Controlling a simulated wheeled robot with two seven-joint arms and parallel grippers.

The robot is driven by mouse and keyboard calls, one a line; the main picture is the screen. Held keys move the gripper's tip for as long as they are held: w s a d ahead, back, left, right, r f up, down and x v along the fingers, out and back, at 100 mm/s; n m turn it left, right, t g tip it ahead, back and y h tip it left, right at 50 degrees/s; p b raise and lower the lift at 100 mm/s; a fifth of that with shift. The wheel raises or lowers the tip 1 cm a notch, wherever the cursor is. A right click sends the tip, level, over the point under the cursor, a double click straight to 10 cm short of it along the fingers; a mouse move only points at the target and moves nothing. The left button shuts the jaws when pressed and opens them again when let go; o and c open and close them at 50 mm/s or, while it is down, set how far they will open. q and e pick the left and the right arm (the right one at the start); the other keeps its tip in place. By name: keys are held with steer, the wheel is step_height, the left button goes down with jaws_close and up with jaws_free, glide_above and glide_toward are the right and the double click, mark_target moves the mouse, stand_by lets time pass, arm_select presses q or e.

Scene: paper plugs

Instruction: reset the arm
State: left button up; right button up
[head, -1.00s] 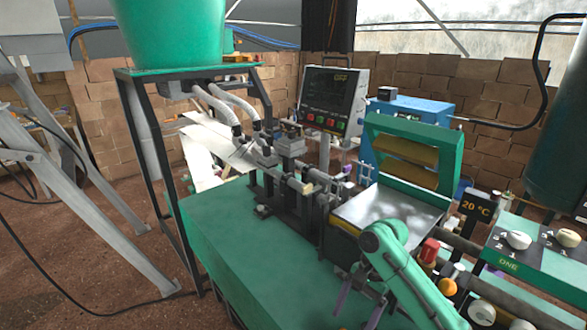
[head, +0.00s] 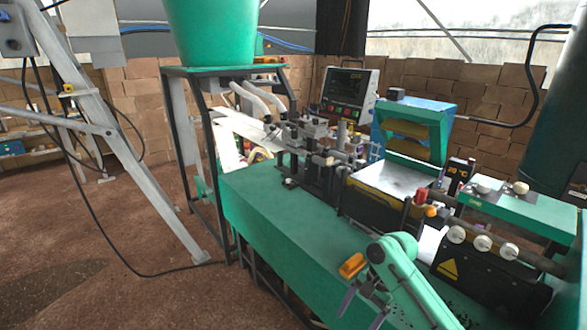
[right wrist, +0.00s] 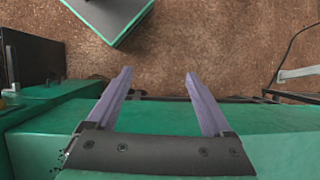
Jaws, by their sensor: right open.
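My right arm is green and reaches in from the lower right of the head view. Its gripper (head: 362,305) hangs low in front of the machine's green side, with its purple fingers apart. In the right wrist view the same gripper (right wrist: 158,88) shows two purple fingers spread wide with nothing between them. Below them lie the machine's green top and edge and the brown ground. My left gripper is not in the head view.
The green machine (head: 270,215) fills the middle and right, with a control screen (head: 347,88) behind it. A green hopper (head: 212,35) stands on a dark frame. A grey metal leg (head: 130,170) and a black cable are at left. Brown ground (head: 90,235) is open there.

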step_height(320, 180, down, 10)
steer(key=w+d, duration=0.2)
steer(key=s+d+f+n+t, duration=0.1)
steer(key=s+d+f, duration=0.15)
steer(key=f, duration=0.35)
steer(key=s+d+f+n+t+h, duration=0.1)
steer(key=s+f, duration=0.2)
steer(key=f, duration=0.3)
steer(key=s+d+f+t, duration=0.1)
steer(key=s+d+f, duration=0.15)
steer(key=f, duration=0.25)
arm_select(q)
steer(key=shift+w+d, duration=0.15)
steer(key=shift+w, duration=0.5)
arm_select(e)
steer(key=s+d+f+n+h, duration=0.1)
steer(key=s+f+n, duration=0.2)
steer(key=s, duration=0.6)
steer(key=s+d+f+n+h, duration=0.1)
steer(key=s+f+n, duration=0.3)
steer(key=s, duration=0.6)
steer(key=s+d+f+n+h, duration=0.1)
steer(key=s+f+n, duration=0.2)
steer(key=s+f, duration=0.4)
steer(key=s, duration=0.2)
steer(key=shift+s+d+n, duration=0.25)
steer(key=shift+s+n, duration=0.05)
steer(key=shift+s, duration=0.1)
